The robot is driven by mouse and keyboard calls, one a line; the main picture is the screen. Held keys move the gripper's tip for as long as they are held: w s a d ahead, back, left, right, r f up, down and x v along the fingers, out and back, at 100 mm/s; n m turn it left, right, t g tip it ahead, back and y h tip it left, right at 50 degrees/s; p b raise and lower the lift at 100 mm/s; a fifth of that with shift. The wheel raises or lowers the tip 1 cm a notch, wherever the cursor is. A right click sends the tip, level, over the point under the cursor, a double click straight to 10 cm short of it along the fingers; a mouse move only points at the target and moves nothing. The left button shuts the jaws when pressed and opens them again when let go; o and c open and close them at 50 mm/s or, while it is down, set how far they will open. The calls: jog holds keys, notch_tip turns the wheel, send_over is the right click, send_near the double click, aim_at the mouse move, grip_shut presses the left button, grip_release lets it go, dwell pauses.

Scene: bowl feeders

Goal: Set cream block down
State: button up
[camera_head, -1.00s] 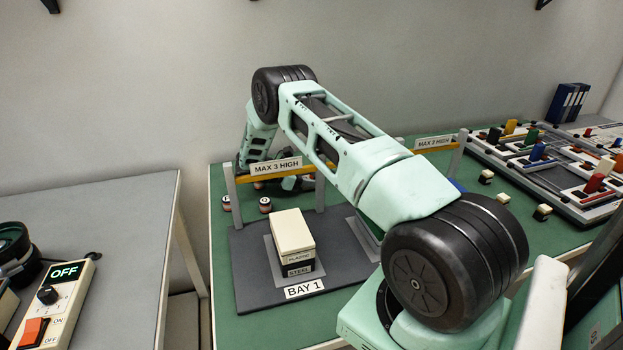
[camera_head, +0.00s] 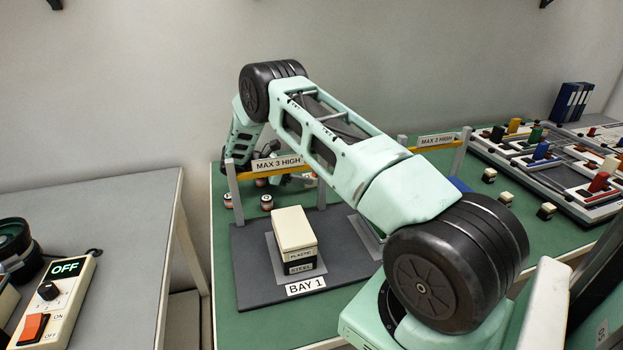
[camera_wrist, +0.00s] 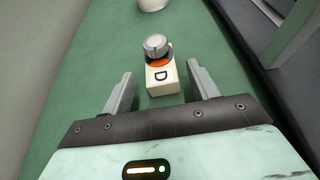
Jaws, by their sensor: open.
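In the wrist view, a small cream block (camera_wrist: 163,84) marked "D", with a silver knob (camera_wrist: 155,45) and an orange ring on it, stands on the green table top. My gripper (camera_wrist: 160,70) is open, one finger on each side of the block, with gaps showing at both sides. In the head view, my arm reaches behind Bay 1, and the gripper end is mostly hidden by the rail and arm. A larger cream block (camera_head: 293,229) labelled "PLASTIC" rests on a dark block (camera_head: 300,266) labelled "STEEL" in Bay 1.
A yellow "MAX 3 HIGH" rail (camera_head: 276,169) on grey posts spans the back of Bay 1. Small red-and-white cylinders (camera_head: 266,202) stand behind it. A framed board (camera_head: 560,170) with coloured pegs is at right. A control box (camera_head: 55,300) reading OFF is at left.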

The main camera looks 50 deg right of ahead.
jog(key=b+v, duration=0.1)
jog(key=v, duration=0.6)
jog(key=shift+w+a+r, duration=0.1)
jog(key=shift+a+r, duration=0.05)
jog(key=shift+a, duration=0.05)
